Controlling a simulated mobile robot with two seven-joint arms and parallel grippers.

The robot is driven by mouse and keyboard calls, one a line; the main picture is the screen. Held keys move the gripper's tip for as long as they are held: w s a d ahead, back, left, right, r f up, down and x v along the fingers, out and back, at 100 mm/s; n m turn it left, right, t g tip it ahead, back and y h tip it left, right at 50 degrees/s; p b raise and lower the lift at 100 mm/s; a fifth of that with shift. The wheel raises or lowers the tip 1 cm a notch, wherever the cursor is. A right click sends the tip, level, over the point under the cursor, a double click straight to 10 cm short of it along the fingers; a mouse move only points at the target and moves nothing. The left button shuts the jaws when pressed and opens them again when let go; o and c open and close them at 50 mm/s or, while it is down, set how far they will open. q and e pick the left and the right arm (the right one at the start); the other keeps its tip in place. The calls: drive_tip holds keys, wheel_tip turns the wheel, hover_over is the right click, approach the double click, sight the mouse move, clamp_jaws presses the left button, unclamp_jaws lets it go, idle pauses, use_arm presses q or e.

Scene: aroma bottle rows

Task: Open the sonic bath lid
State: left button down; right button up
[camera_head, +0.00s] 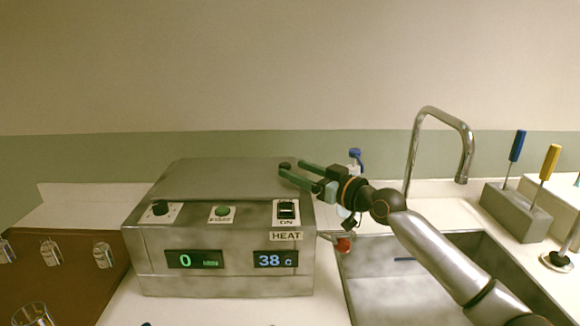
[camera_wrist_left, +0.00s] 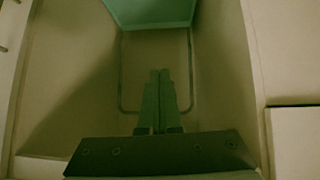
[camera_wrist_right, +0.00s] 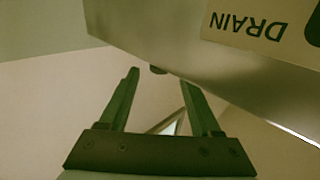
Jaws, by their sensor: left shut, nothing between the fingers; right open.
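The sonic bath (camera_head: 228,240) is a steel box left of centre in the head view, with its flat grey lid (camera_head: 228,176) lying closed on top. A small dark knob (camera_head: 285,166) shows at the lid's right side. My right gripper (camera_head: 293,169) reaches in from the right with open fingers at that knob. In the right wrist view the knob (camera_wrist_right: 158,70) shows between the fingertips, near the bath's edge; I cannot tell whether they touch it. My left gripper (camera_wrist_left: 160,72) shows only in the left wrist view, shut and empty.
A sink (camera_head: 405,290) with a tall tap (camera_head: 440,115) lies to the right. A blue-capped bottle (camera_head: 355,160) stands behind my right gripper, and a red drain handle (camera_head: 343,245) sticks out beside the bath. A grey block (camera_head: 515,210) holds screwdriver-like tools. Tagged glassware (camera_head: 50,252) stands at left.

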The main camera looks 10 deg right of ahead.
sight(289, 167)
drive_tip(key=shift+x, duration=1.5)
drive_tip(key=shift+c, duration=0.4)
clamp_jaws()
